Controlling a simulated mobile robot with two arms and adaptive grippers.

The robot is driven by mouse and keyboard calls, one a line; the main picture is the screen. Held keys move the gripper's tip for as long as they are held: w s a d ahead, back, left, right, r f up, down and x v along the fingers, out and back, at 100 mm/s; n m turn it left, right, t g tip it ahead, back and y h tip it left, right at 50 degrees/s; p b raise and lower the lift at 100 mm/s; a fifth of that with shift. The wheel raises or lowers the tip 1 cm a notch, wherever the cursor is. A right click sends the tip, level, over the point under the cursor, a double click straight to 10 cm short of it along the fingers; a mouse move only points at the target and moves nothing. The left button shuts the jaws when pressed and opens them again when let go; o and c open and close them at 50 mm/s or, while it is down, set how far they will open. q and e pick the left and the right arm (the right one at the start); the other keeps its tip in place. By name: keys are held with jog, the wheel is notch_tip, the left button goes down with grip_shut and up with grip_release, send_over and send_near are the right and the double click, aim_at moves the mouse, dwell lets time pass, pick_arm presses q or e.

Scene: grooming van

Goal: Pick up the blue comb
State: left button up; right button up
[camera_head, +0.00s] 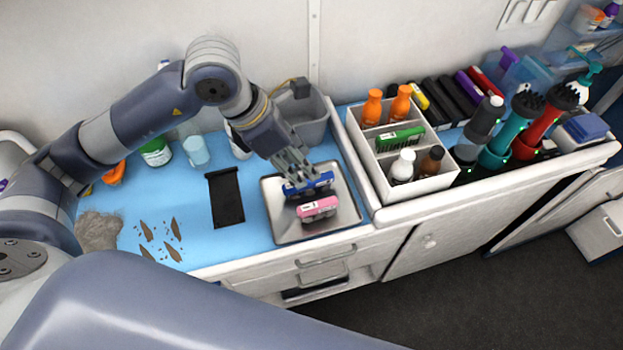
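The blue comb (320,181) lies in the metal tray (349,216) on the blue counter, behind a pink comb-like item (318,208). My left gripper (296,174) reaches down from the upper left, with its fingers at the left and middle part of the blue comb. The fingers cover part of the comb. I cannot tell whether they are closed on it or only around it. The comb appears low in the tray. My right gripper is out of view.
A white divided organizer (421,188) with bottles and a green item (400,138) stands right of the tray. A grey bin (303,118) is behind the gripper. A black strip (225,197) lies left of the tray. Brown debris and grey fluff (99,230) lie further left.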

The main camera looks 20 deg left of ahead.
aim_at(310, 182)
pick_arm(q)
jog(key=f, duration=0.2)
jog(key=w+f, duration=0.1)
jog(key=f, duration=0.1)
jog(key=shift+w+d+f, duration=0.2)
jog(key=shift+f, duration=0.15)
jog(key=x, duration=0.1)
jog(key=p+x, duration=0.1)
jog(key=x, duration=0.2)
jog(key=shift+w+a+f+p, duration=0.25)
jog(key=shift+a+f+p, duration=0.05)
jog(key=shift+f, duration=0.1)
jog(key=shift+w+d+f, duration=0.1)
jog(key=shift+w+f, duration=0.1)
jog(key=shift+f, duration=0.3)
jog(key=shift+f, duration=0.15)
jog(key=shift+c, duration=0.2)
grip_shut()
